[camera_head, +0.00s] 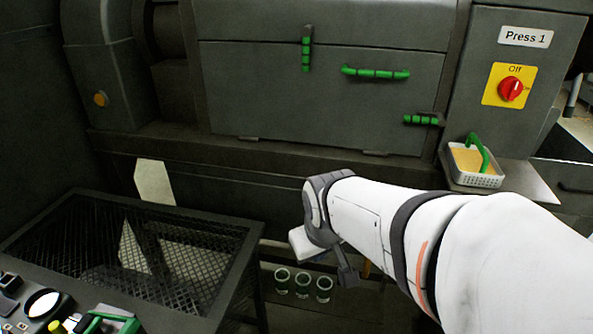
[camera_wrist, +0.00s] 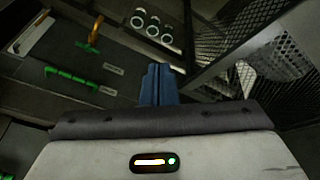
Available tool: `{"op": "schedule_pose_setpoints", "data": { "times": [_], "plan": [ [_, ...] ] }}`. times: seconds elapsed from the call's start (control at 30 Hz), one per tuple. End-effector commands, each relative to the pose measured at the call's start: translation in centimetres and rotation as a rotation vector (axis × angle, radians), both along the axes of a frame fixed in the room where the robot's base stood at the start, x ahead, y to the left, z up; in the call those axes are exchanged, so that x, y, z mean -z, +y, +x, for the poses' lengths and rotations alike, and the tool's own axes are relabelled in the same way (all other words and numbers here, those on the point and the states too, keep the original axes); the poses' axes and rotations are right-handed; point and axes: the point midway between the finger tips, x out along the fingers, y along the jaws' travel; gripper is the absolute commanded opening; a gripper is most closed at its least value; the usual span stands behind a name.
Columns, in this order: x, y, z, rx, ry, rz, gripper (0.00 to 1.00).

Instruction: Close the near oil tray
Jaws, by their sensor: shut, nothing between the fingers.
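My gripper (camera_wrist: 160,85) shows in the wrist view as two blue fingers pressed together, with nothing between them. In the head view my arm reaches in from the right and its wrist hangs low in front of the press; the fingertips cannot be made out there. In the wrist view a dark panel with a green bar handle (camera_wrist: 72,80) lies left of my fingers, apart from them. An orange handle (camera_wrist: 95,33) stands farther up. I cannot tell for sure which part is the near oil tray, or how far open it is; my arm hides much of that area in the head view.
The grey press (camera_head: 300,95) has green handles and a red switch. A mesh-sided bin (camera_head: 180,225) stands at left and shows at right in the wrist view (camera_wrist: 235,75). A white basket (camera_head: 472,165) sits on a right ledge.

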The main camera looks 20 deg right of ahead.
Motion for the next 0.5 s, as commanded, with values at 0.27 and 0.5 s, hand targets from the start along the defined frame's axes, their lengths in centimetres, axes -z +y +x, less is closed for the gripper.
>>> {"op": "schedule_pose_setpoints", "data": {
  "times": [0.27,0.5],
  "plan": [
    [9.1,-11.0,9.7,-0.292,-0.336,-0.405,0.00],
    [14.4,-17.5,14.1,-0.612,-0.581,-0.785,0.00]
  ]
}}
